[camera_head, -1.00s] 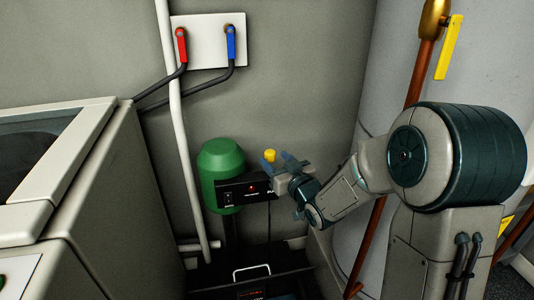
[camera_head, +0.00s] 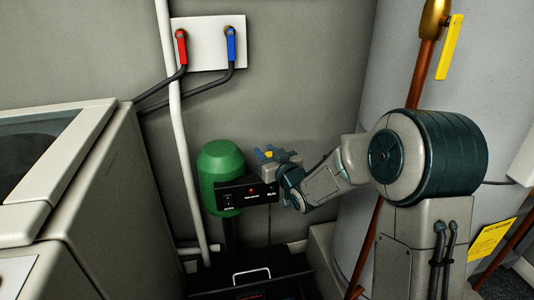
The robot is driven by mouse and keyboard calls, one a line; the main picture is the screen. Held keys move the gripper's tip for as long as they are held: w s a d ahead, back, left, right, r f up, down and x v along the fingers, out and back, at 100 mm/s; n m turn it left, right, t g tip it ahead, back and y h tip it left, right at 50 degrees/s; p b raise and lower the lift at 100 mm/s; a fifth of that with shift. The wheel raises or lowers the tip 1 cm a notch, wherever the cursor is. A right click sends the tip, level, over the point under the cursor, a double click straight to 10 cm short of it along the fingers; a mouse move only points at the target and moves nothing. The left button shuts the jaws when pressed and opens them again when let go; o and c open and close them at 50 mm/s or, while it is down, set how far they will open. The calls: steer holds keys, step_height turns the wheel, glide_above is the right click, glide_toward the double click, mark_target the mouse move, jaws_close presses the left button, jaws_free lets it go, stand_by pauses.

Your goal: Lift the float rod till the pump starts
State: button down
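The float rod's yellow knob (camera_head: 268,154) shows just above the black control box, in front of the grey wall. A thin dark rod or cord (camera_head: 269,228) shows below the box, beneath the knob. My gripper (camera_head: 265,154) reaches in from the right, with its blue-grey fingertips at the knob. The fingers partly cover the knob; I cannot tell whether they press on it. The green pump (camera_head: 221,165) stands just left on a dark column. The black box (camera_head: 247,193) has a small red light.
A dark sump pit (camera_head: 215,281) with a handled lid lies below. A pale washer-like machine (camera_head: 95,190) fills the left. A white pipe (camera_head: 181,130) runs beside the pump. A large grey tank (camera_head: 455,65) and copper pipe (camera_head: 421,75) stand right.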

step_height(320, 180, up, 3)
steer(key=shift+r+p, duration=0.2)
steer(key=shift+p, duration=0.4)
steer(key=c, duration=1.1)
jaws_free()
steer(key=shift+o, duration=0.2)
steer(key=p+v, duration=0.1)
steer(key=v, duration=1.2)
steer(key=shift+s+d+p, duration=0.25)
steer(key=shift+s+p, duration=0.05)
